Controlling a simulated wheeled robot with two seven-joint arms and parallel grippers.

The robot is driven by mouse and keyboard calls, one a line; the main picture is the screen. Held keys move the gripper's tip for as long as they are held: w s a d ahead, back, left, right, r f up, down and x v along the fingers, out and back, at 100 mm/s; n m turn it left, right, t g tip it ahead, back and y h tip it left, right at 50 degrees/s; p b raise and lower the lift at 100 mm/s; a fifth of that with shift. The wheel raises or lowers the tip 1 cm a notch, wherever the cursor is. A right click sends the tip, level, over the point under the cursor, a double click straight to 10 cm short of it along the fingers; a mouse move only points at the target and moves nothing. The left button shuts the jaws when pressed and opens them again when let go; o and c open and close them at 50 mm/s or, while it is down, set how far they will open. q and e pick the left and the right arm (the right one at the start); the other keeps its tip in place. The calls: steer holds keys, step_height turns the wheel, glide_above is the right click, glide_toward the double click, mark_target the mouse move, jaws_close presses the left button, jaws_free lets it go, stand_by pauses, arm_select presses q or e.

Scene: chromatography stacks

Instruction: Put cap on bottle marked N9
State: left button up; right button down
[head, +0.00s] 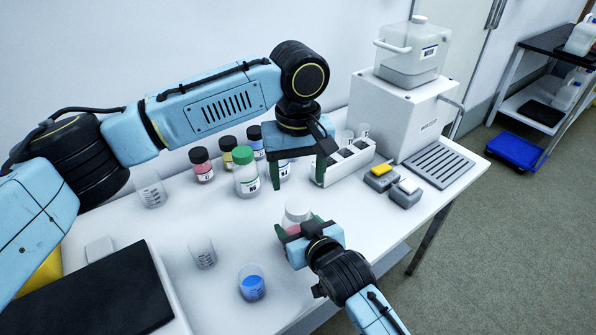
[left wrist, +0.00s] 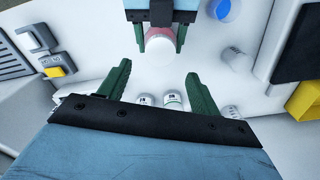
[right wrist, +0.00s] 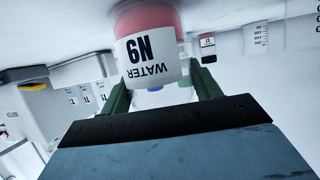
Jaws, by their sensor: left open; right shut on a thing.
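The bottle marked N9 (right wrist: 152,55), labelled WATER, holds pink liquid and appears inverted in the right wrist view. My right gripper (right wrist: 160,90) is shut on it. In the head view the bottle (head: 297,212) is above the front of the table, with a pale upper part; it also shows in the left wrist view (left wrist: 160,46). I cannot tell clearly whether its top is open. My left gripper (head: 297,174) is open and empty, behind and above the bottle, near the back row. Its fingers (left wrist: 152,82) point toward the N9 bottle. I cannot pick out a loose cap.
A green-capped bottle (head: 246,172) and black-capped bottles (head: 202,165) stand left of my left gripper. A white rack (head: 346,162) is to its right. Beakers (head: 203,252), one with blue liquid (head: 252,283), stand on the front left of the table.

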mark_target(298, 205)
arm_select(q)
steer(key=shift+f, duration=4.05)
steer(key=c, duration=1)
steer(key=m, duration=1.1)
steer(key=shift+m, duration=0.3)
steer(key=m, duration=1.2)
steer(key=shift+m, duration=0.4)
steer(key=o, duration=1.1)
